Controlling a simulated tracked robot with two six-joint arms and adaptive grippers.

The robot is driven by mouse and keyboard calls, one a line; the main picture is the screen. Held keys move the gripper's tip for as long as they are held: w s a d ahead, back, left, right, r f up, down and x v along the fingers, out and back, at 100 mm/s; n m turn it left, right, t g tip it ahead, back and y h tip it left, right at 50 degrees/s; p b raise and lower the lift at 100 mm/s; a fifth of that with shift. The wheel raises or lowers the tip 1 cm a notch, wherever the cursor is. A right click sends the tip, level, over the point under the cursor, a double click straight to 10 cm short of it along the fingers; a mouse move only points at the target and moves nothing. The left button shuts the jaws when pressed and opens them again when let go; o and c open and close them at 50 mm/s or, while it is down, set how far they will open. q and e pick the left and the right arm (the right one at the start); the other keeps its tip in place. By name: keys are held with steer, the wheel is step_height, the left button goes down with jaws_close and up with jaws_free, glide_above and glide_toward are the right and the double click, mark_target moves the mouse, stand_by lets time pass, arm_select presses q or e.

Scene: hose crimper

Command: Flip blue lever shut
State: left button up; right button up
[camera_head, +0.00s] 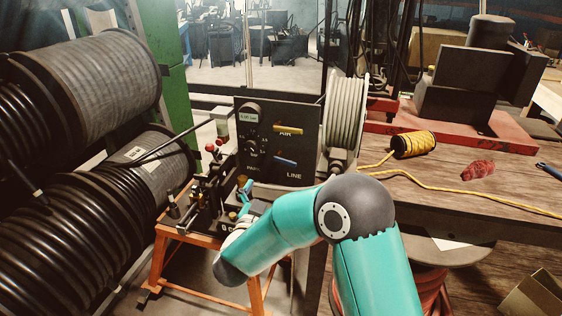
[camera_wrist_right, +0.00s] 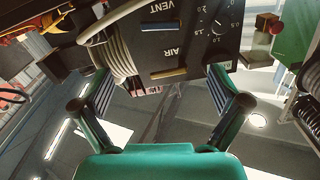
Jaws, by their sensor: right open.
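The blue lever (camera_head: 285,162) is on the dark upright panel (camera_head: 300,105) of the crimper in the head view, lying close to level with a slight tilt down to the right. A yellow lever (camera_head: 289,130) is above it. My right gripper (camera_head: 240,201) is low and left of the blue lever in the head view, apart from it and partly hidden by my own arm. In the right wrist view the gripper (camera_wrist_right: 160,86) is open and empty, with the panel (camera_wrist_right: 198,50) ahead, appearing upside down. My left gripper is out of view.
Large black hose reels (camera_head: 85,190) crowd the left. A white hose reel (camera_head: 346,113) is right of the panel. A wooden bench (camera_head: 450,195) with a yellow cord spool (camera_head: 414,143) and a red rag (camera_head: 478,169) lies right. An orange stand (camera_head: 170,260) is below.

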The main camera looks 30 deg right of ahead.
mark_target(285, 161)
steer(key=p+x, duration=0.3)
steer(key=x, duration=1.1)
steer(key=shift+w+d+p, duration=0.25)
steer(key=shift+w+p, duration=0.05)
steer(key=shift+p, duration=0.05)
